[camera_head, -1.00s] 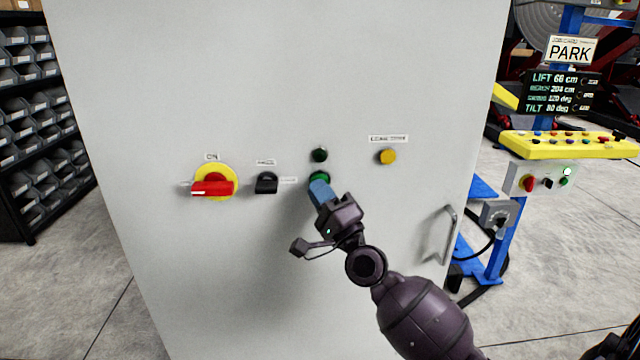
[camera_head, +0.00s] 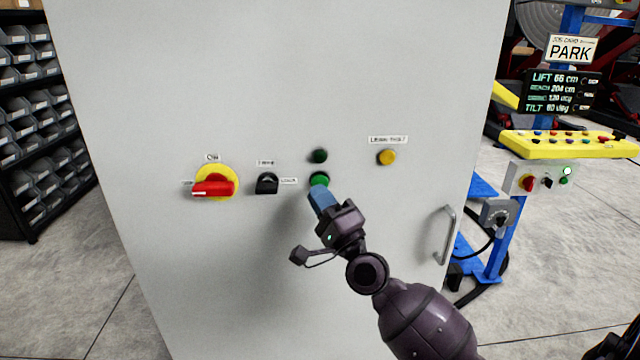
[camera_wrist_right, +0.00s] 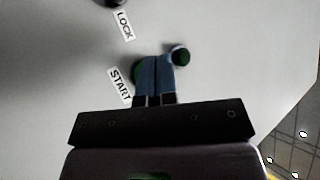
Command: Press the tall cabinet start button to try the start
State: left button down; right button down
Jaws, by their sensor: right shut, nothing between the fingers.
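The tall grey cabinet (camera_head: 270,90) fills the middle of the head view. Its green start button (camera_head: 319,178) sits below a dark green round lamp or button (camera_head: 319,156). My right gripper (camera_head: 320,190) is shut and empty, its blue fingertips just below the green button in the picture; I cannot tell whether they touch it. In the right wrist view, the shut fingers (camera_wrist_right: 157,62) hide most of the green button (camera_wrist_right: 137,72), beside the START label (camera_wrist_right: 119,83). The dark green round part (camera_wrist_right: 181,56) shows to their right. My left gripper is not in view.
The cabinet also carries a red handle on a yellow disc (camera_head: 215,185), a black selector (camera_head: 267,183), a yellow button (camera_head: 387,157) and a door handle (camera_head: 446,235). A control stand reading PARK (camera_head: 571,52) is at right; bin shelves (camera_head: 35,120) stand at left.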

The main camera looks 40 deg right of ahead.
jog(key=s+a, duration=0.1)
jog(key=s+p, duration=0.1)
jog(key=s, duration=0.1)
jog(key=s+a, duration=0.1)
jog(key=shift+s+a, duration=0.15)
jog(key=shift+a, duration=0.15)
dwell(0.9)
